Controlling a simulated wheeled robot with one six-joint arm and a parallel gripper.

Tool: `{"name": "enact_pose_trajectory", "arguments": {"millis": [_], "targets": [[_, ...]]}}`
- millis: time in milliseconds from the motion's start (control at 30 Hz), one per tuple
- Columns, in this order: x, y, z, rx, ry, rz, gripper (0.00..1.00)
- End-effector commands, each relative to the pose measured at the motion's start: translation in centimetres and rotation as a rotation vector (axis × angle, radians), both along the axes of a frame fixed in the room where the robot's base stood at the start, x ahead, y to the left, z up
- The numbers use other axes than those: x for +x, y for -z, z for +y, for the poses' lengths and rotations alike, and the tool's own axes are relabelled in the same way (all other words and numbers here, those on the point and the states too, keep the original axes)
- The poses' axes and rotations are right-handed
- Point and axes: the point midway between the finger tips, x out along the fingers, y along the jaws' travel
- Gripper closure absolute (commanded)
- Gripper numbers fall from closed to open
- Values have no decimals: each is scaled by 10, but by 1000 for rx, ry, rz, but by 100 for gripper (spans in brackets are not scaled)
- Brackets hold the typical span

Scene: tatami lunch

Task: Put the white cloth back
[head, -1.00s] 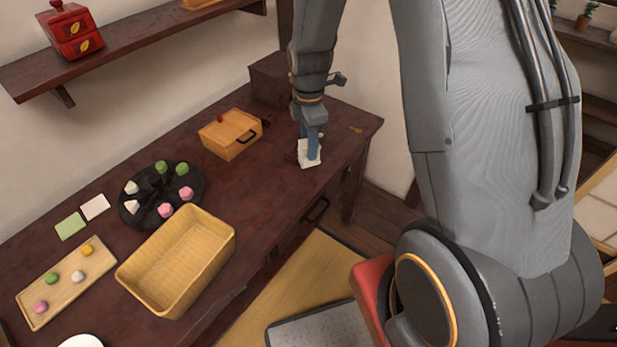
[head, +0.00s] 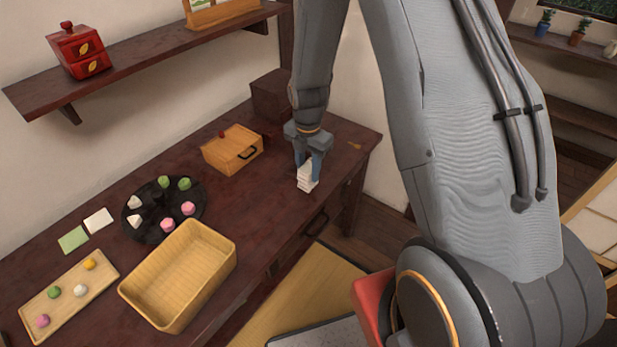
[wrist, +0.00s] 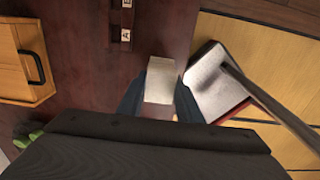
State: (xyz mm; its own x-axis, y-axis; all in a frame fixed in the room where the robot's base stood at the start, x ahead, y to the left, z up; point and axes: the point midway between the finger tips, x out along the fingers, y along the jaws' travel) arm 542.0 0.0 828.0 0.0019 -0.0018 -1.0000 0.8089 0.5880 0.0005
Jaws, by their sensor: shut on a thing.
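The white cloth (head: 307,178) looks like a small folded stack near the front edge of the dark wooden table. My gripper (head: 309,163) points down over it, with a blue finger on each side. In the wrist view the pale cloth (wrist: 159,80) sits between the two fingers (wrist: 158,100), and my gripper is shut on it. In the head view the cloth's lower end is at or just above the tabletop; I cannot tell whether it touches.
A wooden box with a black handle (head: 232,150) stands left of my gripper. A dark tray of sweets (head: 152,231), an empty yellow basket (head: 180,275) and a wooden sweets board (head: 72,292) lie further left. A dark box (head: 271,95) stands at the back.

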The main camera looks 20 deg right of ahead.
Motion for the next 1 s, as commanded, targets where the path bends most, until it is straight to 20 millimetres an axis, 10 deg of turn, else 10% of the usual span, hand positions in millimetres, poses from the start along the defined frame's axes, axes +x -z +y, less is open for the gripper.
{"name": "enact_pose_trajectory", "arguments": {"millis": [733,767,833,1000], "targets": [[0,41,0,0,1,0,89],[0,40,0,0,1,0,63],[-1,40,0,0,1,0,51],[-1,40,0,0,1,0,49]]}}
